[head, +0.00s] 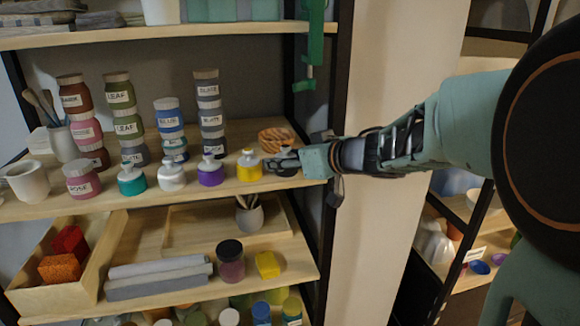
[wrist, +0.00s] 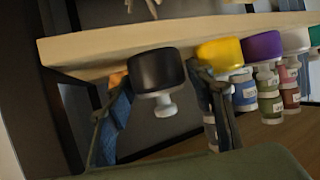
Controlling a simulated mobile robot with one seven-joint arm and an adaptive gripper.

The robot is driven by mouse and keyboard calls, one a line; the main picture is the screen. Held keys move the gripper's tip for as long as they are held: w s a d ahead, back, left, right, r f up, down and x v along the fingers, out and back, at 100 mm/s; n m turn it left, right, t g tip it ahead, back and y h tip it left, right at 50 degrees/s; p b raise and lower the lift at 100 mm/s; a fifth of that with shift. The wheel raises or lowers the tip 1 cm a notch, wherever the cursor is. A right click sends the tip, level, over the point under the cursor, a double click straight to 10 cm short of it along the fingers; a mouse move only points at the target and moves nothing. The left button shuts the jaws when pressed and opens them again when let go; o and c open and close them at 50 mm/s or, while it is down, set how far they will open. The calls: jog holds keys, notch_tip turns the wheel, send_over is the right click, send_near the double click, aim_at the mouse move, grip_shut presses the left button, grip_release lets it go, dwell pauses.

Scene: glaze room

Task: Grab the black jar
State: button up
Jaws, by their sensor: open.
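The black jar (wrist: 157,71) has a pale grey knobbed stopper. It appears upside down in the wrist view, standing by the shelf edge between my two fingers. In the head view the black jar (head: 287,171) is at the right end of the middle shelf, partly hidden by my gripper (head: 279,163). My gripper comes in from the right. In the wrist view my open gripper (wrist: 160,78) has one finger on each side of the jar. Whether either finger touches it is unclear.
A yellow jar (head: 249,166) stands just left of the black jar, followed by a purple jar (head: 210,171) and a white jar (head: 171,174). A striped orange bowl (head: 275,138) sits behind. A dark shelf post (head: 331,225) is close to my wrist.

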jog(key=shift+r, duration=0.1)
grip_shut()
dwell(0.4)
